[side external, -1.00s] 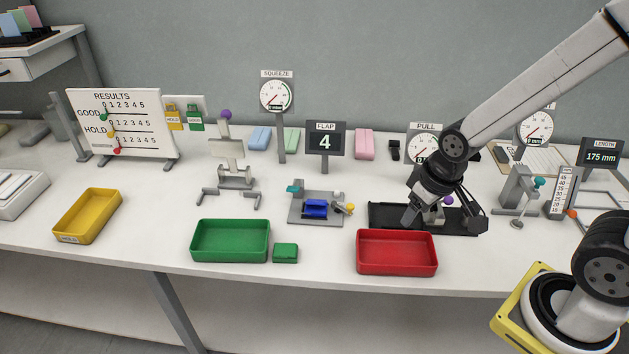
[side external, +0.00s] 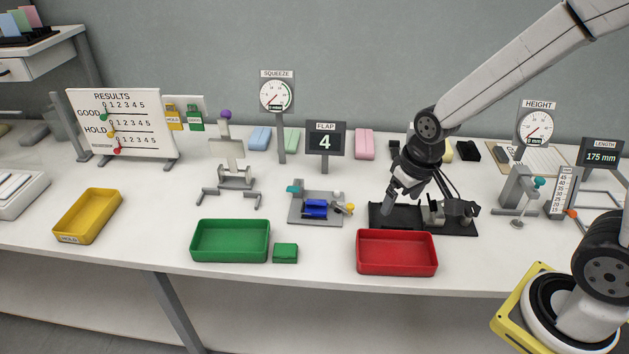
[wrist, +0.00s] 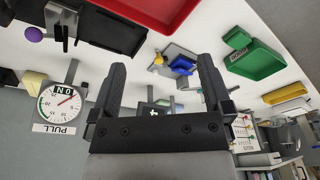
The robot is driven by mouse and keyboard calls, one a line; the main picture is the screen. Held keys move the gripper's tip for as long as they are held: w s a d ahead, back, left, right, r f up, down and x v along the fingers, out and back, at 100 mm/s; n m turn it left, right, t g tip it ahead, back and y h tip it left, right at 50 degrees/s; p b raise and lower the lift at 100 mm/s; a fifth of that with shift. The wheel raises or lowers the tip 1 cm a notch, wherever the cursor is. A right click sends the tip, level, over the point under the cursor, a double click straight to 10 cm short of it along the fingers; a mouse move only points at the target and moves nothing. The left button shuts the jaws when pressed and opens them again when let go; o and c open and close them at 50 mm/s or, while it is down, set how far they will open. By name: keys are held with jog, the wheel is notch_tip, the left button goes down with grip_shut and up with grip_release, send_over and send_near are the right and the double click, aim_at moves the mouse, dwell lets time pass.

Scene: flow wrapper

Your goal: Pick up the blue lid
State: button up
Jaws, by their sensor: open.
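The blue lid (side external: 316,208), a small bright blue piece, sits on a grey fixture (side external: 300,218) in the middle of the table. In the wrist view the blue lid (wrist: 182,65) shows between my two fingers, some distance beyond them. My gripper (side external: 392,203) is open, and no object shows between its fingers. In the side view it is to the right of the blue lid, above or in front of the black fixture (side external: 405,217). The wrist view shows both fingers of my gripper (wrist: 161,65) spread wide.
A red tray (side external: 397,268) stands in front of the black fixture. A green tray (side external: 230,258) and small green block (side external: 285,253) stand front left of the blue lid. The FLAP display (side external: 325,140) stands behind. A yellow knob (side external: 350,208) is just right of the lid.

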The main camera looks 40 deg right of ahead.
jog(key=w+m+g, duration=0.2)
jog(key=w+m, duration=0.2)
jog(key=w, duration=0.9)
jog(key=m+g+y, duration=0.3)
jog(key=m, duration=0.1)
send_over(316, 201)
jog(key=w+d, duration=0.1)
jog(key=shift+w+d+f, duration=0.1)
jog(key=shift+f, duration=1.8)
jog(key=shift+f, duration=0.1)
jog(key=shift+f, duration=3.4)
jog(key=shift+x, duration=2.5)
